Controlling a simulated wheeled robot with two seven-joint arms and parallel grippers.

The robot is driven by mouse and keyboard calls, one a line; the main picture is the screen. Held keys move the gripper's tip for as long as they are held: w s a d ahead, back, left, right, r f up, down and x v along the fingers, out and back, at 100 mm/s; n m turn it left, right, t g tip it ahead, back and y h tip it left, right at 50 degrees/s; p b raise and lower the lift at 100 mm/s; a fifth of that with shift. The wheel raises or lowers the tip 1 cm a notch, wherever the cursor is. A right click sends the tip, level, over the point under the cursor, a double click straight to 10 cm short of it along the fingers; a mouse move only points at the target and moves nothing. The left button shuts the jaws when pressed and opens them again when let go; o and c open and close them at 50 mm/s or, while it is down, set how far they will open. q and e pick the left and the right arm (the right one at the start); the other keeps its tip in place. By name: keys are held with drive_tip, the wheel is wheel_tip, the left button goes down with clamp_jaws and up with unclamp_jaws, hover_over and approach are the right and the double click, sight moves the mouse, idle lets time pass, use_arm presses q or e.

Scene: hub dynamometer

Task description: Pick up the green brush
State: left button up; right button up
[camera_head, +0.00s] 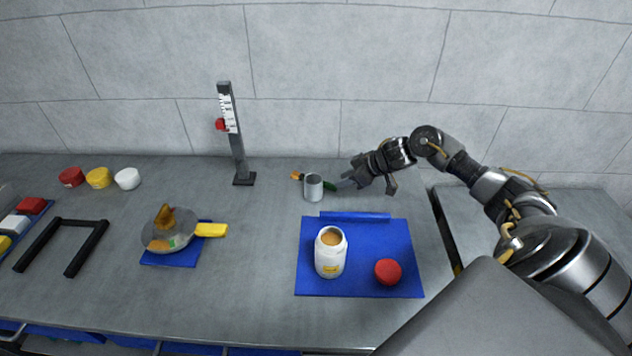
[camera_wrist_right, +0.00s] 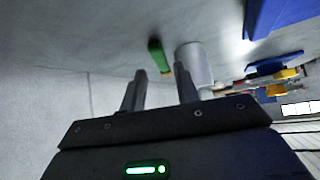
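The green brush (camera_head: 329,186) lies on the grey bench, partly hidden behind a small grey cup (camera_head: 313,187). Its green end shows right of the cup, and an orange bit, apparently its other end, shows to the left. My right gripper (camera_head: 366,183) is low over the bench, just right of the green end. In the right wrist view the gripper (camera_wrist_right: 160,88) has its two fingers apart with nothing between them. The green part (camera_wrist_right: 157,55) shows beyond the fingertips, roughly in line with the gap, beside the cup (camera_wrist_right: 193,62). My left gripper is not in view.
A blue mat (camera_head: 361,276) in front holds a white jar (camera_head: 330,252) and a red lid (camera_head: 388,271). A gauge post (camera_head: 236,140) stands at back left. The bench between pan and mat is clear.

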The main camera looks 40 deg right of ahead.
sight(330, 184)
drive_tip(key=p+x, duration=0.1)
drive_tip(key=x, duration=0.4)
drive_tip(key=shift+w+d, duration=0.1)
drive_tip(key=shift+w, duration=0.05)
clamp_jaws()
